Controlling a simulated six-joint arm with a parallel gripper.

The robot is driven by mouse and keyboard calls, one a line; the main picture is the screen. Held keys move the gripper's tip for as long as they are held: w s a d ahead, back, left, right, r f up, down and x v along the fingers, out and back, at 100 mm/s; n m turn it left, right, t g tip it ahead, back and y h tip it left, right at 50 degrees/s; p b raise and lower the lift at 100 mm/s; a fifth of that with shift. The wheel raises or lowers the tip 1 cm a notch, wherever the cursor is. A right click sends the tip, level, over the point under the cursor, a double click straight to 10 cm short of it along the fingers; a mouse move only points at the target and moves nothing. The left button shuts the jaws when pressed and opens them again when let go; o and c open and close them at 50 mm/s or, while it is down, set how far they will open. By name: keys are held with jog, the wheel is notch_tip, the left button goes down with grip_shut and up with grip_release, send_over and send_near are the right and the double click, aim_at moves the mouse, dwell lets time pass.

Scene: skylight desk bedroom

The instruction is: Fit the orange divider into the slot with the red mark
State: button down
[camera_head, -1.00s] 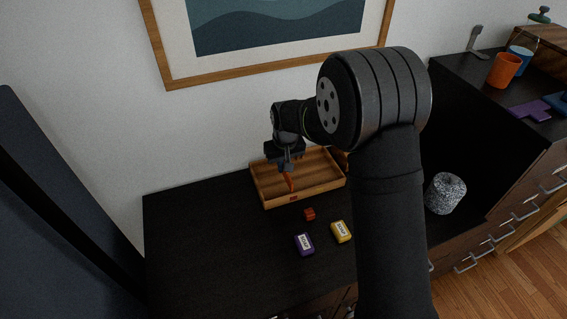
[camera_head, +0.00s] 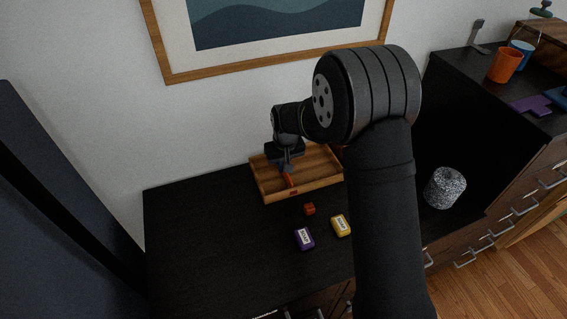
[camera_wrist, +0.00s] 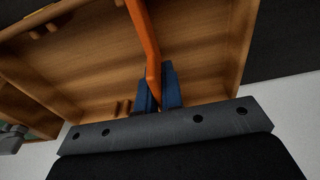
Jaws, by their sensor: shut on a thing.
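The orange divider (camera_head: 288,180) is in my gripper (camera_head: 286,167), inside the wooden tray (camera_head: 322,184) on the dark desk. In the wrist view the divider (camera_wrist: 144,40) runs up from between the blue fingers of my gripper (camera_wrist: 158,88), across the tray floor. My gripper is shut on it. A small red mark (camera_head: 293,193) shows on the tray's front wall, close to the divider's near end. Notched wooden ribs (camera_wrist: 121,108) show on the tray wall near the fingers. I cannot tell whether the divider's ends sit in a slot.
A small red-orange cube (camera_head: 309,209), a purple labelled block (camera_head: 304,239) and a yellow labelled block (camera_head: 341,226) lie in front of the tray. A speckled cylinder (camera_head: 445,188) stands to the right. The desk's left part is clear.

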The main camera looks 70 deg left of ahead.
jog(key=shift+f, duration=0.1)
jog(key=c, duration=1.5)
grip_release()
notch_tip(320, 180, up, 17)
jog(key=d, duration=0.2)
jog(key=shift+r, duration=0.2)
jog(key=f, duration=0.5)
jog(key=a+f, duration=0.1)
jog(key=f, duration=0.5)
jog(key=a+f, duration=0.1)
jog(key=f, duration=0.5)
jog(key=shift+f, duration=0.2)
jog(key=shift+r, duration=0.15)
jog(key=shift+r, duration=0.1)
